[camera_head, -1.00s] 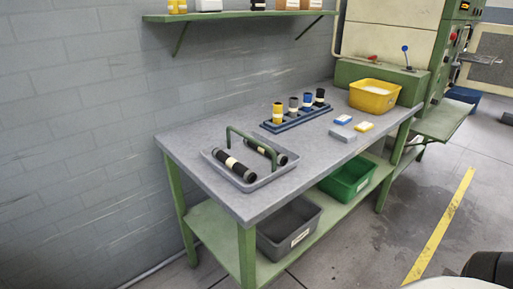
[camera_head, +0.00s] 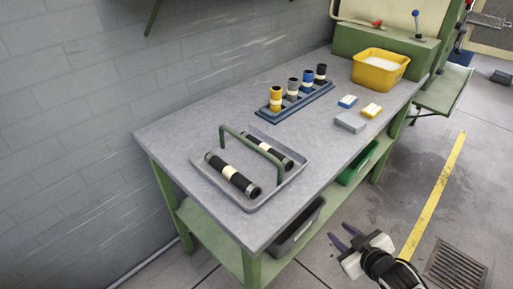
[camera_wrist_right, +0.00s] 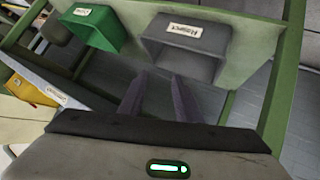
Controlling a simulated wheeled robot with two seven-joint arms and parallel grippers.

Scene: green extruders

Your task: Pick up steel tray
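The steel tray (camera_head: 258,199) is a shallow grey tray with a green arched handle (camera_head: 252,150) over it. It lies on the near left part of the workbench top. Two black cylinders with pale bands, a front one (camera_head: 232,175) and a rear one (camera_head: 269,151), lie in it on either side of the handle. My right gripper (camera_head: 341,236) is open and empty, apart from the tray, off the bench's front edge and to the right of it. Its two fingers also show apart in the right wrist view (camera_wrist_right: 158,98). My left gripper is in no view.
A blue rack (camera_head: 296,103) with several coloured cylinders stands behind the tray. A yellow bin (camera_head: 380,70) and small blocks (camera_head: 350,122) are further right. On the lower shelf are a grey bin (camera_wrist_right: 186,48) and a green bin (camera_wrist_right: 92,30). The bench top right of the tray is clear.

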